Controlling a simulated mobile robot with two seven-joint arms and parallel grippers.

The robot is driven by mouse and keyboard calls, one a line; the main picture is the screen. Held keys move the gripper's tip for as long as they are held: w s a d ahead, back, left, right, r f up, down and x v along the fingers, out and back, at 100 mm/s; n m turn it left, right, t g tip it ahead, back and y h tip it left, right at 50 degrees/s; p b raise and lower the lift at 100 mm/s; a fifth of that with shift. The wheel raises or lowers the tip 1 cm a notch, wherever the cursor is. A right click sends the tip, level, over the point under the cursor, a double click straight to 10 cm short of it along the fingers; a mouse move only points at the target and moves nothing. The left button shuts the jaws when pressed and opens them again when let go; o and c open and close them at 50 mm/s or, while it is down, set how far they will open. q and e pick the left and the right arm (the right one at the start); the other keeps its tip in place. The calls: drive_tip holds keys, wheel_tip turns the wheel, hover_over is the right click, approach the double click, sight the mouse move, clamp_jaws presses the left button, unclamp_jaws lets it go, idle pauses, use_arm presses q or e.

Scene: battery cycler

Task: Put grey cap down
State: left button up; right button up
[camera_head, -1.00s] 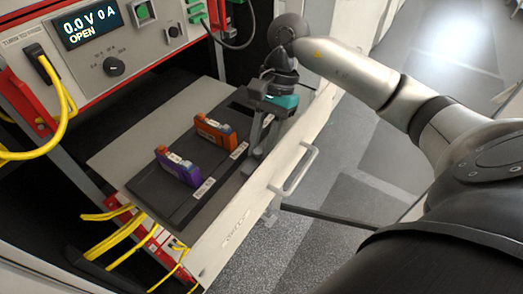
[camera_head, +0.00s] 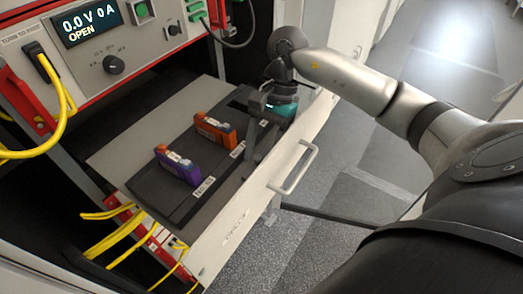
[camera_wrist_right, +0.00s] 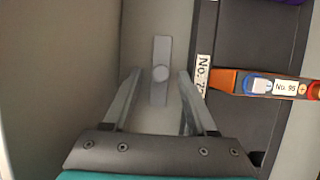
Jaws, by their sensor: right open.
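The grey cap (camera_wrist_right: 160,70) shows in the right wrist view as a flat grey bar with a round knob in its middle. It lies on the light drawer floor, beside the black battery holder. My right gripper (camera_wrist_right: 159,78) is open, with one finger on each side of the knob and a visible gap to both. In the head view my right gripper (camera_head: 252,150) reaches down into the drawer between the holder and the drawer front. The cap cannot be made out there. My left gripper is not in view.
The open drawer (camera_head: 150,125) has a front handle (camera_head: 296,170). A purple battery (camera_head: 178,167) and an orange battery (camera_head: 214,131) stand in the black holder (camera_head: 150,187). The cycler panel (camera_head: 150,50) is behind. Yellow cables (camera_head: 65,110) hang at the left.

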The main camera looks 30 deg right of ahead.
drive_tip(key=shift+r, duration=0.2)
drive_tip(key=b+v, duration=0.1)
drive_tip(key=v, duration=1.1)
drive_tip(key=shift+w+d+f, duration=0.1)
